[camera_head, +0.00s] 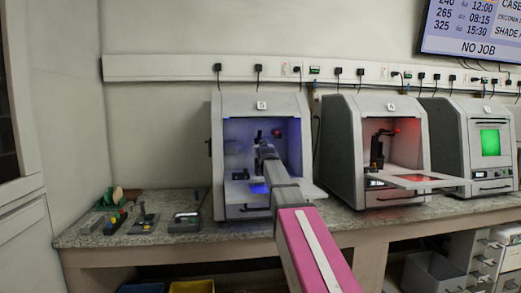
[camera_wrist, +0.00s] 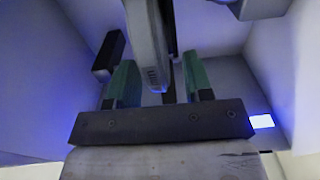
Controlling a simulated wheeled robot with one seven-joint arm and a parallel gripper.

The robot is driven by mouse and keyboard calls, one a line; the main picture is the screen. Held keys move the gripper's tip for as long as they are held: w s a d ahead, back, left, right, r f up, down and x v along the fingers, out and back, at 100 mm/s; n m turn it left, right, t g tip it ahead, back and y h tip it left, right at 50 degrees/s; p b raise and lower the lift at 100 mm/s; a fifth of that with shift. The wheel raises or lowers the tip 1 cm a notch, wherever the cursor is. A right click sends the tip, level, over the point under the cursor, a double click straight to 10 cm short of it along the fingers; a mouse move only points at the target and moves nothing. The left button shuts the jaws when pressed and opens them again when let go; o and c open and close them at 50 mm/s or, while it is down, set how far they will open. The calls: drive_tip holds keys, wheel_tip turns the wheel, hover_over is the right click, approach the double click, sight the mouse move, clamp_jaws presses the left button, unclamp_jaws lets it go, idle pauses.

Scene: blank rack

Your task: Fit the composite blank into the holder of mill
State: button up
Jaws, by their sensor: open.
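The leftmost mill (camera_head: 230,160) is open and its chamber is lit blue. My arm reaches into it, and my gripper (camera_head: 264,148) is inside the chamber. In the wrist view my gripper (camera_wrist: 158,82) is open, with its two green-padded fingers apart. A pale grey bar with small slots (camera_wrist: 150,50) stands between or just beyond the fingers; I cannot tell whether it is part of the holder. Dark parts show behind it. I cannot make out the composite blank in either view, and the holder is not clearly visible.
A red-lit open mill (camera_head: 345,150) with its tray out and a mill with a green window (camera_head: 490,140) stand to the right. Small trays and tools (camera_head: 145,220) lie on the bench (camera_head: 90,240) at left. The chamber walls (camera_wrist: 225,25) are close around my gripper.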

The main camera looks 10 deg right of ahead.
drive_tip(key=s, duration=0.6)
drive_tip(key=shift+s, duration=0.3)
drive_tip(key=shift+d, duration=0.1)
